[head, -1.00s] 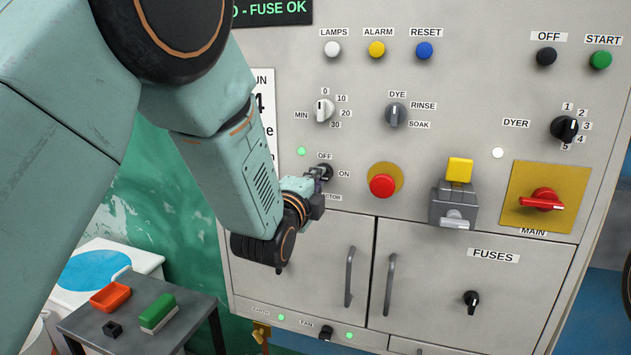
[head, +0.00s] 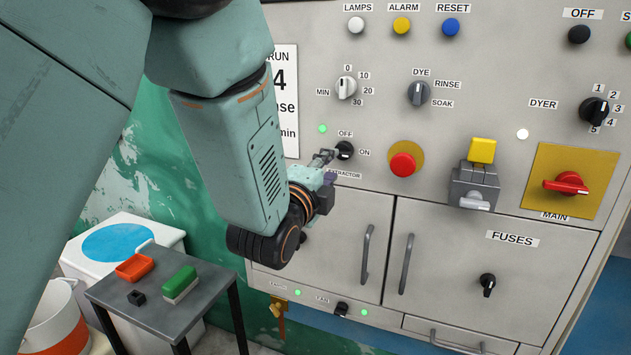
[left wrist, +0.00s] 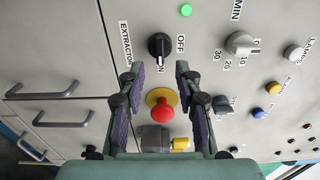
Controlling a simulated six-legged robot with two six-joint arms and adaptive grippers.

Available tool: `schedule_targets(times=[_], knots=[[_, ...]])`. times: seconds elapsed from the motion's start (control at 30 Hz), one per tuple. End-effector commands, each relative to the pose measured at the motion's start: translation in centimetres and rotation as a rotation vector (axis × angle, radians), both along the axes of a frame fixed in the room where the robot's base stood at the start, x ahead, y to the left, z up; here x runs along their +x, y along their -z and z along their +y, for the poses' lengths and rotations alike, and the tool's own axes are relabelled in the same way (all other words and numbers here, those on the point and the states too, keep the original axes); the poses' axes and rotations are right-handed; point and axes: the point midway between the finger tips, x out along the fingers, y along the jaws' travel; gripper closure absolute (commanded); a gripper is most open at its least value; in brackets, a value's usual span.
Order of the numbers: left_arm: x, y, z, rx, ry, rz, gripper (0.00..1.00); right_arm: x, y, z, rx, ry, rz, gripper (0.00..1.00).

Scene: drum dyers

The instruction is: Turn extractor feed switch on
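The extractor switch (head: 345,150) is a black rotary knob on the grey panel, with OFF above it and ON to its right in the head view. It also shows in the left wrist view (left wrist: 159,46), where its white pointer mark appears to point toward the ON label. My left gripper (head: 326,157) is just off the panel, left of and close to the knob in the head view. In the left wrist view my left gripper (left wrist: 159,72) is open, its fingers apart with nothing between them touching. My right gripper is not in view.
A lit green lamp (head: 322,129) is above left of the switch. A red mushroom button (head: 403,164), a grey device with a yellow block (head: 482,151) and a red main switch (head: 566,184) are to the right. Cabinet doors with handles (head: 366,254) are below. A small table (head: 170,318) stands lower left.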

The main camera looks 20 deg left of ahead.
Motion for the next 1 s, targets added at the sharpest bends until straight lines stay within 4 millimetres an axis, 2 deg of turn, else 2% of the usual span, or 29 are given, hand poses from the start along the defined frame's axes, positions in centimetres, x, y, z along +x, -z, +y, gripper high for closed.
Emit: schedule_targets(times=[0.2,0.4,1.0], knots=[[-3.9,0.0,0.1,0.003,0.001,0.002,0.66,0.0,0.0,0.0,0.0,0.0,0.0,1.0],[-6.0,0.1,0.2,0.002,0.0,0.001,0.66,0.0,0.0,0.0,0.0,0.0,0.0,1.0],[-6.5,0.1,0.2,-0.01,0.0,0.002,0.66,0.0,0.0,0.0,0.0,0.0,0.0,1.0]])
